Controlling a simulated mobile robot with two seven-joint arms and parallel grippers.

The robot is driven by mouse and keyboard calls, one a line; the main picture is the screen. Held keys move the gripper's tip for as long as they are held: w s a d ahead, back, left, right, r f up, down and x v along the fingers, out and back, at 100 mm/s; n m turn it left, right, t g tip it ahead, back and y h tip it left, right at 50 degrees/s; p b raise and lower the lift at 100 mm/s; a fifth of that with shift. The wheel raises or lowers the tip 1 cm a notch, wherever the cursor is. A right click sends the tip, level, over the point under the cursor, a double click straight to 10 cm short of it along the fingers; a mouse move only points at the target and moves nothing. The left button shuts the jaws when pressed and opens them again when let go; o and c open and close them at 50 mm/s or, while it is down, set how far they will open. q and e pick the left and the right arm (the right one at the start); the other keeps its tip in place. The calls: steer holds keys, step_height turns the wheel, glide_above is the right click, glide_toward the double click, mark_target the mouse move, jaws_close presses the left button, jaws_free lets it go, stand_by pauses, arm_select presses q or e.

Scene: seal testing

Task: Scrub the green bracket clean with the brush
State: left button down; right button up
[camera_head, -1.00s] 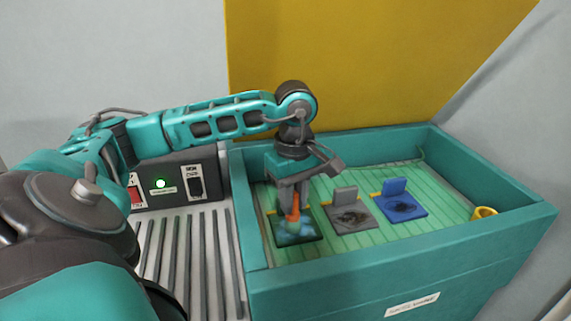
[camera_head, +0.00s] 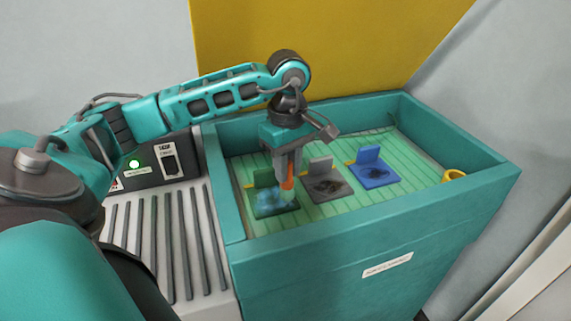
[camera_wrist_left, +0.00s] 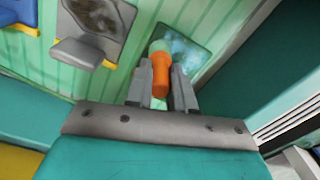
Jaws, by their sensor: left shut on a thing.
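The green bracket (camera_head: 263,178) stands at the left in the teal basin, with an upright plate and a flat base. Bluish-white foam (camera_head: 265,198) covers part of the base; in the left wrist view the base (camera_wrist_left: 196,57) looks dark with pale smears. My left gripper (camera_head: 287,180) points down and is shut on the orange handle of the brush (camera_wrist_left: 160,82). The brush's pale head (camera_wrist_left: 160,46) is at the right part of the bracket base in the head view; I cannot tell if it touches. My right gripper is not in view.
A grey bracket (camera_head: 322,165) and a blue bracket (camera_head: 371,154), both with dark stains, stand to the right on the ribbed basin floor. The basin's teal walls (camera_head: 350,232) surround everything. A ribbed grey surface (camera_head: 150,245) adjoins left.

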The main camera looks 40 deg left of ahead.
arm_select(q)
steer(key=shift+r, duration=0.1)
step_height(320, 180, up, 7)
steer(key=p, duration=0.5)
